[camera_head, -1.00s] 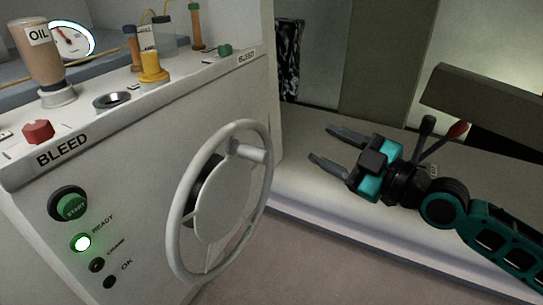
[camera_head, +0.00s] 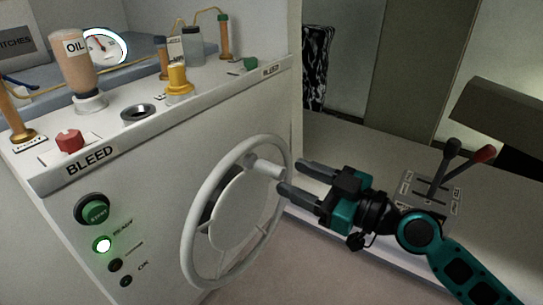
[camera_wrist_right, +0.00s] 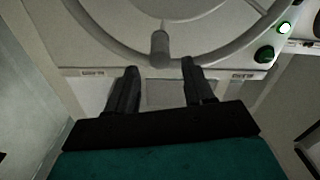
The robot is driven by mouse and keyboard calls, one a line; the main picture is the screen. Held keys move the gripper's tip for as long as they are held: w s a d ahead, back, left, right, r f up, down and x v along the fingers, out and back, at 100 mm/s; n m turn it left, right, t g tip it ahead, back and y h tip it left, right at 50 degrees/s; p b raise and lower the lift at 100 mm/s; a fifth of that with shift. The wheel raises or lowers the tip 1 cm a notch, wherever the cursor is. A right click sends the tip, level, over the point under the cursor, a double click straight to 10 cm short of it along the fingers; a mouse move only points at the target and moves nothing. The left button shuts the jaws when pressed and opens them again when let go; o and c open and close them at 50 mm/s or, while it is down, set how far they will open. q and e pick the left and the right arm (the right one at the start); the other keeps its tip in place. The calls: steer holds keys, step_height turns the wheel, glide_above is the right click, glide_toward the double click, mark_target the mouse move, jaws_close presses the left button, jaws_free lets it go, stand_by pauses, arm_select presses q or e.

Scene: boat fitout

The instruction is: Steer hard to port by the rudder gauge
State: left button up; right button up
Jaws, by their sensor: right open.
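A white steering wheel (camera_head: 198,228) stands on the front of the white console, with a knob handle (camera_head: 267,169) sticking out from its upper right rim. My right gripper (camera_head: 290,177) is open just right of the knob, its fingers pointing at it. In the right wrist view the knob (camera_wrist_right: 160,48) lies ahead of and between the two open fingers (camera_wrist_right: 157,80), with no clear contact. The round white gauge (camera_head: 103,47) with a dark needle sits at the back of the console top; its marks are too small to read. My left gripper is not in view.
The console top holds an oil bottle (camera_head: 76,65), a red knob (camera_head: 69,140), a yellow fitting (camera_head: 178,80) and a green knob (camera_head: 250,63). A green START button (camera_head: 94,208) and a lit green lamp (camera_head: 103,244) are on the front. A lever box (camera_head: 437,190) stands behind my right arm.

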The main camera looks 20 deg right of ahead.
mark_target(283, 174)
steer(key=p+x, duration=0.1)
steer(key=x, duration=0.4)
steer(key=shift+w+a+r+p, duration=0.1)
steer(key=shift+p, duration=0.2)
steer(key=shift+w+a, duration=0.3)
steer(key=shift+w, duration=0.05)
jaws_close()
